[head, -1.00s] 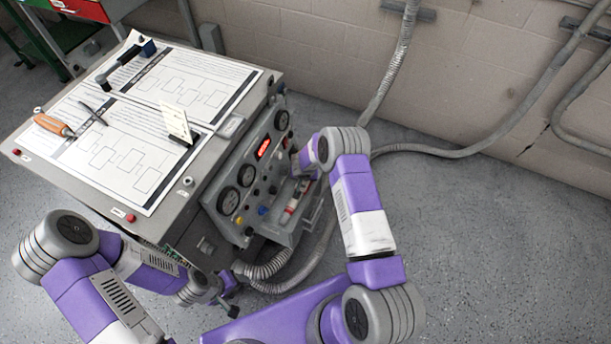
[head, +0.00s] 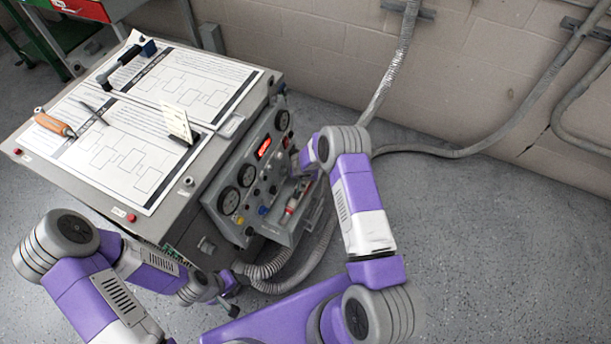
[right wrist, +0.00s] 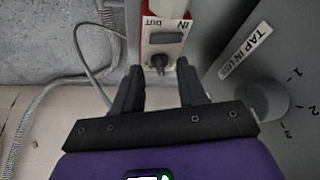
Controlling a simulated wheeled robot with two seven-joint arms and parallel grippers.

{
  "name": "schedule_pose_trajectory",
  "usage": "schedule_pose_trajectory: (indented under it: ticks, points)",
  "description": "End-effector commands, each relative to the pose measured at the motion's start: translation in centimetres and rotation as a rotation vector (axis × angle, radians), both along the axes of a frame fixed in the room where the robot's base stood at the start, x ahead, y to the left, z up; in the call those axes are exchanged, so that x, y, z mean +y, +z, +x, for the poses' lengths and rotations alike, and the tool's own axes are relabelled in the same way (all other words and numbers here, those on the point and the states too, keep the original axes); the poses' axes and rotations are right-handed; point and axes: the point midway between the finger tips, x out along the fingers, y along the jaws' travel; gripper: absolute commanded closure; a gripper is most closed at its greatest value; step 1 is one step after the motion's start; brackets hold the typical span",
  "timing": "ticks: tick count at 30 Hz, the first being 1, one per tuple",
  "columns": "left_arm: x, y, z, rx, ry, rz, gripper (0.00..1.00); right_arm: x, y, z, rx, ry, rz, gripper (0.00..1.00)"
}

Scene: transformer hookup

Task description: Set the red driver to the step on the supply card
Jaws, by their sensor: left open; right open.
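The red driver (head: 291,207), red and white, sits in the tray on the front of the grey bench. In the right wrist view the driver (right wrist: 161,40) shows a red frame, a white face marked IN and OUT upside down, and a small black knob. My right gripper (right wrist: 159,68) is open, its fingers spread at either side of the driver's near end; contact cannot be told. The supply card (head: 176,122) stands upright on the bench top; its writing is too small to read. My left gripper (head: 229,303) is open and empty, low in front of the bench.
The bench front has round gauges (head: 229,201), a red lit display and small knobs. An orange-handled tool (head: 54,125) lies on the bench top.

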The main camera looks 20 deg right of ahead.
Motion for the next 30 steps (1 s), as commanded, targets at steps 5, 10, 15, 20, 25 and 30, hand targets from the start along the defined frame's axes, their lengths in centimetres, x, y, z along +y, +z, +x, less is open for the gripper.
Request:
schedule_pose_trajectory:
  ticks: [5, 10, 15, 20, 25, 30]
  points:
    - [0.0, 1.5, 0.0, 0.0, 0.0, 0.0, 0.39, 0.6, 3.1, -0.8, -0.002, 0.003, 0.0, 0.59]
    - [0.0, 2.5, 0.0, 0.0, 0.0, 0.0, 0.39, 1.1, 5.5, -1.7, -0.002, 0.002, -0.001, 0.59]
    - [0.0, 2.9, 0.0, 0.0, 0.0, 0.0, 0.39, 1.3, 6.6, -2.3, -0.001, 0.001, -0.001, 0.59]
    - [0.0, 2.9, 0.0, 0.0, 0.0, 0.0, 0.39, 1.4, 6.7, -2.3, -0.001, 0.001, -0.001, 0.59]
    - [0.0, 2.9, 0.0, 0.0, 0.0, 0.0, 0.39, 1.4, 6.6, -2.3, 0.001, 0.001, -0.001, 0.66]
    - [0.0, 4.6, 0.0, 0.0, 0.0, 0.0, 0.39, 1.7, 6.9, -2.0, 0.013, -0.002, -0.025, 0.66]
